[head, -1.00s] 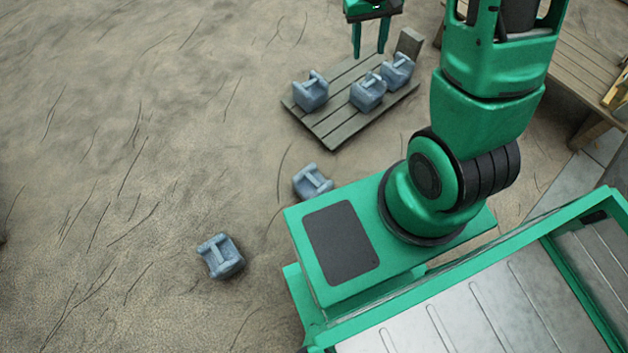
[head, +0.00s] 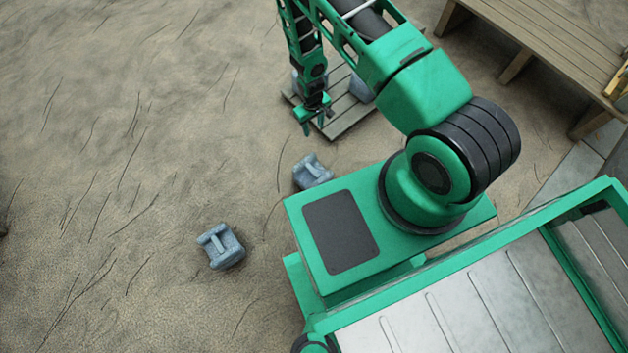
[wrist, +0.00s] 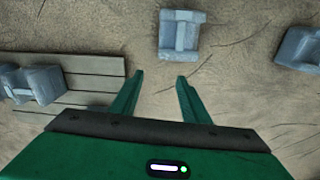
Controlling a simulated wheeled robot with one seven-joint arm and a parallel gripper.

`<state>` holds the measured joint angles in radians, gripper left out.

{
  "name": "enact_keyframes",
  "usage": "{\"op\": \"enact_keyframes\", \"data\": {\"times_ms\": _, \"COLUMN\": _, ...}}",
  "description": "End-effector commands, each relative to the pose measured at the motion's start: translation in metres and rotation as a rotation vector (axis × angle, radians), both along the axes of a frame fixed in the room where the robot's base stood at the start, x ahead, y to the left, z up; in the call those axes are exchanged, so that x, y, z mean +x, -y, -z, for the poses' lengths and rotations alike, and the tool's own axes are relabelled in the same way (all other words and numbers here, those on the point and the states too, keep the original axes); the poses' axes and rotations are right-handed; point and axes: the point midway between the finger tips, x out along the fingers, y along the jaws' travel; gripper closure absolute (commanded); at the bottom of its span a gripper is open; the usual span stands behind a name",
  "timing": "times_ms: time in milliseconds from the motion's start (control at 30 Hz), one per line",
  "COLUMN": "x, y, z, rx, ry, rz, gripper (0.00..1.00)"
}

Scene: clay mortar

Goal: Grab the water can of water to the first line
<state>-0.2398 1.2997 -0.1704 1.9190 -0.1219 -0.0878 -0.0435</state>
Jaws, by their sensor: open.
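Blue-grey water cans with top handles lie about. One can (head: 312,172) stands on the ground beside my base; in the wrist view it (wrist: 180,34) is just beyond the fingertips, roughly in line with the gap. Another can (head: 221,247) stands on the ground further left and nearer; it is at the right edge of the wrist view (wrist: 299,48). More cans stand on the wooden pallet (head: 345,122), mostly hidden by my arm in the head view; part of the group shows at left in the wrist view (wrist: 35,83). My gripper (head: 313,128) is open and empty, above the ground near the pallet's edge.
My green base and tray fill the lower right. A wooden bench (head: 530,45) stands at the upper right. The sandy ground (head: 100,150) at left is wide and clear.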

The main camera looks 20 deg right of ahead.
Motion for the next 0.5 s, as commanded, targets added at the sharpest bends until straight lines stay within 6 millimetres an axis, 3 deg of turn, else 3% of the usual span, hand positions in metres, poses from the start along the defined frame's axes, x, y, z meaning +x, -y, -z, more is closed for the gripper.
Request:
{"op": "enact_keyframes", "data": {"times_ms": 33, "x": -0.013, "y": -0.005, "z": 0.025, "rx": 0.005, "ry": -0.009, "rz": -0.018, "gripper": 0.58}}
{"op": "enact_keyframes", "data": {"times_ms": 200, "x": -0.043, "y": -0.019, "z": 0.081, "rx": 0.024, "ry": -0.012, "rz": -0.060, "gripper": 0.58}}
{"op": "enact_keyframes", "data": {"times_ms": 300, "x": -0.056, "y": -0.024, "z": 0.102, "rx": 0.032, "ry": -0.013, "rz": -0.076, "gripper": 0.58}}
{"op": "enact_keyframes", "data": {"times_ms": 500, "x": -0.067, "y": -0.027, "z": 0.123, "rx": 0.038, "ry": -0.012, "rz": -0.087, "gripper": 0.58}}
